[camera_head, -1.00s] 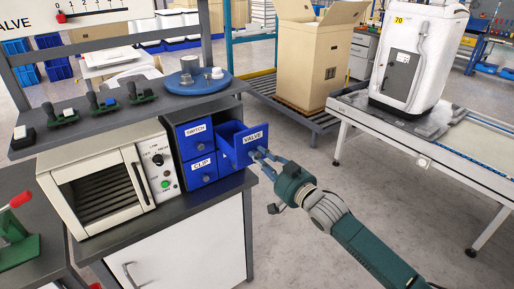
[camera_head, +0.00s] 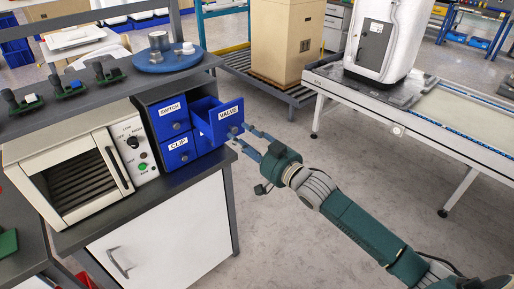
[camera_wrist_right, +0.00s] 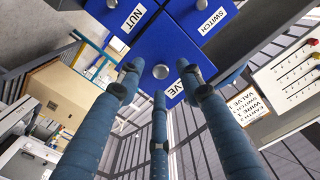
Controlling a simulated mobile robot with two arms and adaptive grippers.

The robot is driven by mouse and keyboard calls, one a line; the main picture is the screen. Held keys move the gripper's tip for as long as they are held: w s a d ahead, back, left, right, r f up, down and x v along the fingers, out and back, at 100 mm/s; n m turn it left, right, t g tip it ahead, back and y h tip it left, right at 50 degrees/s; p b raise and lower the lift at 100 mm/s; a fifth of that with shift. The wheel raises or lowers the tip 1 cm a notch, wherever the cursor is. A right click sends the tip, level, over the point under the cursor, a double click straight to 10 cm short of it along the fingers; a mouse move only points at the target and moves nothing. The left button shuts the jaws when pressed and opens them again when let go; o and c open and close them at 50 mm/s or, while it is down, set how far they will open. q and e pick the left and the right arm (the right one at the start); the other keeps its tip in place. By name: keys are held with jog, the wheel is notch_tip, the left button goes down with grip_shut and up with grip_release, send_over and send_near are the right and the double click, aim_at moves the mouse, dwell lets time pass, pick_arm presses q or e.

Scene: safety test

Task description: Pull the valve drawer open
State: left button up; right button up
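The blue valve drawer (camera_head: 218,122) sticks out of the upper right of the small drawer cabinet, its open top showing. Its front has a white VALVE label and a round grey knob (camera_head: 234,130). My right gripper (camera_head: 243,136) is just in front of this drawer front, with its blue fingers spread. In the right wrist view the three fingers (camera_wrist_right: 159,75) stand apart around the knob (camera_wrist_right: 161,71), with gaps visible between them and it. Whether any fingertip touches the drawer front is unclear. My left gripper is in neither view.
The SWITCH drawer (camera_head: 174,120) and CLIP drawer (camera_head: 180,153) are shut. A white oven (camera_head: 80,177) stands left of the cabinet, under a shelf with a blue round plate (camera_head: 166,62). A conveyor (camera_head: 430,105) is at the right. The floor beside my right arm is clear.

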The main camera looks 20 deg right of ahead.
jog(key=v, duration=0.9)
jog(key=d+f+m+g+h, duration=0.1)
jog(key=d+f+h, duration=0.15)
jog(key=f, duration=0.75)
jog(key=d+f+g+h, duration=0.2)
jog(key=d+f, duration=0.2)
jog(key=f, duration=0.6)
jog(key=s+d+f+g+h, duration=0.1)
jog(key=s+f+g, duration=0.1)
jog(key=s+f, duration=0.65)
jog(key=s+d+f+g+h, duration=0.1)
jog(key=s+d+f+g, duration=0.15)
jog(key=f, duration=1.15)
jog(key=s+a+f+n+g, duration=0.1)
jog(key=s+a+f+g, duration=0.1)
jog(key=s+f, duration=0.7)
jog(key=s+a+f+g, duration=0.25)
jog(key=s+f, duration=0.45)
jog(key=s, duration=0.4)
jog(key=s+a+f+n+g, duration=0.1)
jog(key=s+a+f+g, duration=0.1)
jog(key=s, duration=0.7)
jog(key=s+a+f+n+g, duration=0.1)
jog(key=s+f, duration=0.4)
jog(key=s, duration=0.5)
jog(key=shift+s+a+g, duration=0.25)
jog(key=shift+a+g, duration=0.25)
jog(key=shift+a, duration=0.75)
